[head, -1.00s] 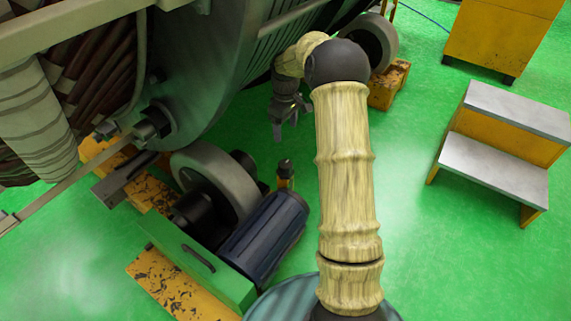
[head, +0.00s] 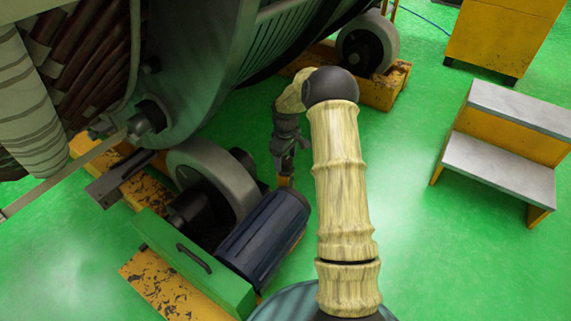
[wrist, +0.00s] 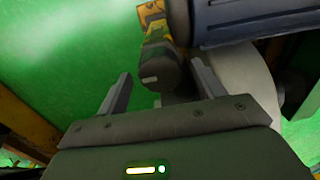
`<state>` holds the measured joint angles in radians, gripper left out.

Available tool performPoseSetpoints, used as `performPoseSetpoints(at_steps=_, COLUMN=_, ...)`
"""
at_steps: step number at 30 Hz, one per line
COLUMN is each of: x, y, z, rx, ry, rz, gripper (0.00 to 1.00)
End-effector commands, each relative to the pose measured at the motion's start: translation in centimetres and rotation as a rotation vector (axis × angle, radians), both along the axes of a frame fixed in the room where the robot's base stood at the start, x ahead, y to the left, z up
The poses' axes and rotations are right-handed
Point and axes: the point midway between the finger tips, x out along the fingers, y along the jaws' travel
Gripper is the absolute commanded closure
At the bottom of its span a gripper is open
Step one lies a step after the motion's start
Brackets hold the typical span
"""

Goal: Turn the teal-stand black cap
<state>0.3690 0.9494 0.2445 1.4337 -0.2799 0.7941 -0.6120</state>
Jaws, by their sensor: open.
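A short yellow and dark-green stand (wrist: 156,27) with a black cap (wrist: 157,71) at its near end shows at the upper middle of the wrist view. The cap has a small pale mark on it. In the head view only the yellow lower part of the stand (head: 285,182) shows; my gripper hides the cap. My gripper (head: 288,163) points down right over the stand. In the wrist view my gripper (wrist: 163,84) is open, with the cap between its two fingers in the picture. I cannot tell whether either finger touches it.
A dark blue motor (head: 263,236) and a grey roller wheel (head: 215,185) stand close left of the stand. The big stator (head: 200,70) rises behind. A yellow step stool (head: 500,165) is at the right. Green floor between is clear.

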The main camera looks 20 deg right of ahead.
Motion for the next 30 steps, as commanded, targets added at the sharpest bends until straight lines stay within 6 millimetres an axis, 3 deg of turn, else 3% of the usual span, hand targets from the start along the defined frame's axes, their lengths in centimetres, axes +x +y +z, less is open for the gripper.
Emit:
performPoseSetpoints(at_steps=4, x=0.03, y=0.00, z=-1.46, rx=0.000, ry=-0.001, rz=0.000, gripper=0.32)
performPoseSetpoints(at_steps=13, x=0.02, y=-0.01, z=-1.58, rx=0.000, ry=-0.001, rz=0.000, gripper=0.32)
performPoseSetpoints(at_steps=20, x=0.02, y=-0.01, z=-1.56, rx=0.000, ry=-0.001, rz=-0.001, gripper=0.75)
performPoseSetpoints(at_steps=30, x=0.01, y=0.00, z=-1.44, rx=0.000, ry=0.000, rz=-0.026, gripper=0.77)
